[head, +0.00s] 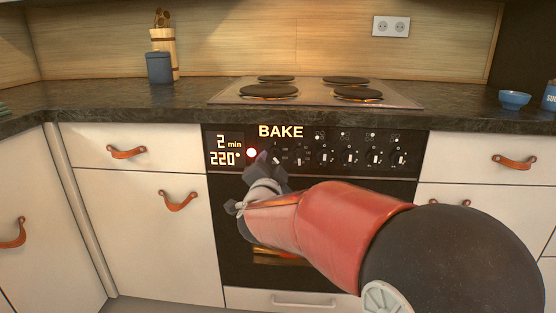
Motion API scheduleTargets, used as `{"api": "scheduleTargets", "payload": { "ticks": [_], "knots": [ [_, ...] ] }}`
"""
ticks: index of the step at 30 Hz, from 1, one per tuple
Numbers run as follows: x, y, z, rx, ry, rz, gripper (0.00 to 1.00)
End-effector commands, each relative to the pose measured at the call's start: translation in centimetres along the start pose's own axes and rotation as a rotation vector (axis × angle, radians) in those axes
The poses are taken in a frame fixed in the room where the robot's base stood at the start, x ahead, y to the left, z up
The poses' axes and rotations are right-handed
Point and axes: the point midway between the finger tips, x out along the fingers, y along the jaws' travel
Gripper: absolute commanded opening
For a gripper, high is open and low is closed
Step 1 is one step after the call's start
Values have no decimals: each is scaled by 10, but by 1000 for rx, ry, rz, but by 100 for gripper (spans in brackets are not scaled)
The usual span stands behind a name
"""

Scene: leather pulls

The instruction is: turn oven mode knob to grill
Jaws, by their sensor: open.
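The oven's black control panel (415,143) sits under the hob, with lit text "BAKE" above its left part and a display reading 2 min and 220°. Several other knobs (349,157) with white marks run in a row to the right.
My red arm covers much of the oven door below the panel. The hob (220,98) has several plates. White drawers with leather pulls (126,152) flank the oven. A utensil holder (159,68) stands on the left counter and a blue bowl (514,99) on the right.

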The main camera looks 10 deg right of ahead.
Motion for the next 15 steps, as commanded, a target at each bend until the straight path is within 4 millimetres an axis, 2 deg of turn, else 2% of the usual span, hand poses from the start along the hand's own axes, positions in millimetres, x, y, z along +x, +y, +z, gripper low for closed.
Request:
{"api": "scheduleTargets", "payload": {
  "ticks": [1, 6, 15],
  "knots": [
    [10, 0, 0, 1, 0, 2, 55],
    [33, 0, -1, 3, 1, 1, 55],
    [44, 0, 0, 3, 0, 0, 55]
  ]
}}
